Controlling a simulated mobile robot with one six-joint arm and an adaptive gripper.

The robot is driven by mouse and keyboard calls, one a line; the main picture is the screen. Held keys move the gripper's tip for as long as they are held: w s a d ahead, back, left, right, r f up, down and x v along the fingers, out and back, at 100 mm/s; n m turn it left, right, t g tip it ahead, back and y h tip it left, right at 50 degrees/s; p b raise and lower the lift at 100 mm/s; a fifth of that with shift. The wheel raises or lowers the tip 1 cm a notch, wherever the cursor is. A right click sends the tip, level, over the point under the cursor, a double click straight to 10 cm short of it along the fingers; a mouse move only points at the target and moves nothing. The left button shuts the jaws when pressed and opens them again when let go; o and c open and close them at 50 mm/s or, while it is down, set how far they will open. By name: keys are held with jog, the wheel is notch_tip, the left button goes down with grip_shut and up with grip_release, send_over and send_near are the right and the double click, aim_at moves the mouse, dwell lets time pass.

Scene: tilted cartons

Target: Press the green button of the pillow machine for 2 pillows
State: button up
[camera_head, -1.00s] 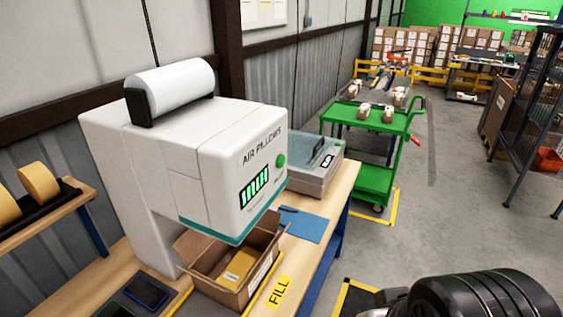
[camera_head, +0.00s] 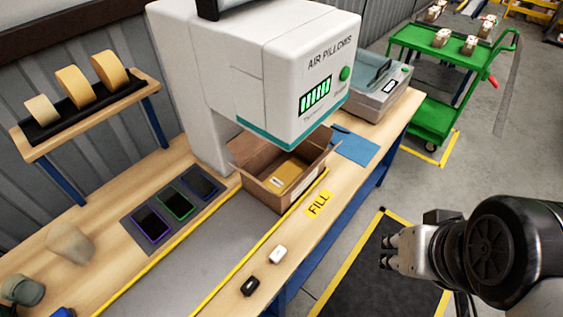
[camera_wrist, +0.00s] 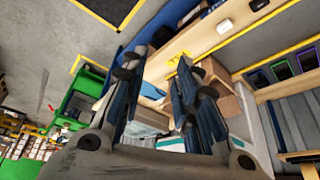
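The white pillow machine (camera_head: 225,60), lettered "AIR PILLOWS", stands on the wooden bench in the head view. Its round green button (camera_head: 345,73) is on the front face, right of a display (camera_head: 315,96) with several green bars. An open carton (camera_head: 265,190) sits under the machine's head with a yellow packet (camera_head: 287,175) inside. My gripper (camera_head: 386,253) is to the right of the bench, in front of and well apart from the machine. In the wrist view my gripper (camera_wrist: 160,78) has its fingers spread with nothing held between them. I cannot make out the button there.
A grey device (camera_head: 385,95) and blue sheet (camera_head: 354,147) lie beyond the carton. Phones (camera_head: 175,203), a white and a black small item (camera_head: 250,285) and a yellow "FILL" label (camera_head: 318,204) are on the bench (camera_head: 85,265). A green cart (camera_head: 435,110) stands behind. Floor right is open.

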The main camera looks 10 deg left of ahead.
jog(key=shift+c, duration=0.5)
grip_shut()
dwell(1.2)
